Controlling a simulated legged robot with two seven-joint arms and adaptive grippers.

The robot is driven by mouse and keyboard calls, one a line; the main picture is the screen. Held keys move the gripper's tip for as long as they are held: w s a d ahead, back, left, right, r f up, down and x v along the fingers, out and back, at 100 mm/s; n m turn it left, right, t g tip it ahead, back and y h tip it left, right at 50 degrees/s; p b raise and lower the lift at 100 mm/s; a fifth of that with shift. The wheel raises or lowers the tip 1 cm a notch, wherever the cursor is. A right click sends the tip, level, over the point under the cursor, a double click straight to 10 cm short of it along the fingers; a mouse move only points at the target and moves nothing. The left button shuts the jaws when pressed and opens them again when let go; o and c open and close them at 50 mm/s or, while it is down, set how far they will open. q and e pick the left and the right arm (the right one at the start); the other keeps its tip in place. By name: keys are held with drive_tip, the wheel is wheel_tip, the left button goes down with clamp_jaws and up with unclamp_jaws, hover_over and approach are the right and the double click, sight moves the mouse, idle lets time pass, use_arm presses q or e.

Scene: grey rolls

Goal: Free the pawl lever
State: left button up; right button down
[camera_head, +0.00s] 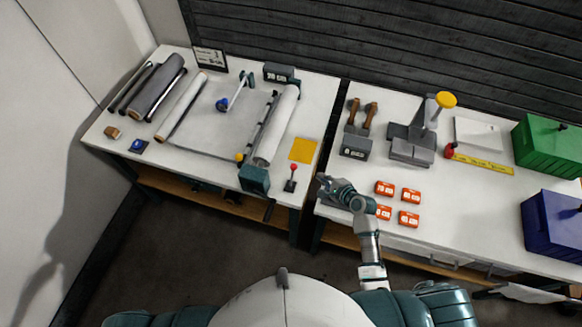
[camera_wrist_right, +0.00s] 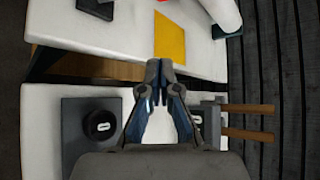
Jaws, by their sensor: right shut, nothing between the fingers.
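A small lever with a red knob (camera_head: 291,178) stands upright on the front right corner of the left table. It may be the pawl lever, but I cannot tell for sure. It is beside the dark teal end block (camera_head: 254,179) of the white roll (camera_head: 277,125). My right gripper (camera_head: 322,182) is shut and empty by the right table's front left corner, to the right of the red-knob lever and apart from it. In the right wrist view its closed fingertips (camera_wrist_right: 160,72) point toward a yellow square (camera_wrist_right: 170,40). My left gripper is not in view.
Several orange labelled blocks (camera_head: 411,196) lie close to the right of my right gripper. A grey readout box (camera_head: 355,148) and two wooden-handled tools (camera_head: 370,112) stand behind it. A narrow gap separates the tables. Grey rolls (camera_head: 157,88) lie at the far left.

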sight(292, 176)
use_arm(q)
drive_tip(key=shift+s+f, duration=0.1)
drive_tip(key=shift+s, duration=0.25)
use_arm(e)
drive_tip(key=shift+w, duration=0.2)
drive_tip(key=b+x, duration=0.1)
drive_tip(key=x, duration=0.9)
drive_tip(key=shift+s, duration=0.1)
drive_tip(key=shift+s+a+r+p, duration=0.35)
drive_tip(key=shift+a+r+p, duration=0.1)
drive_tip(key=shift+a+r, duration=0.15)
drive_tip(key=shift+s+a+r+p, duration=0.35)
drive_tip(key=shift+a+r+p, duration=0.1)
drive_tip(key=shift+a, duration=0.1)
drive_tip(key=shift+s+a+r, duration=0.2)
drive_tip(key=shift+s+a, duration=0.05)
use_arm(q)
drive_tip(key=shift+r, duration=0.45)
use_arm(e)
drive_tip(key=shift+f, duration=0.1)
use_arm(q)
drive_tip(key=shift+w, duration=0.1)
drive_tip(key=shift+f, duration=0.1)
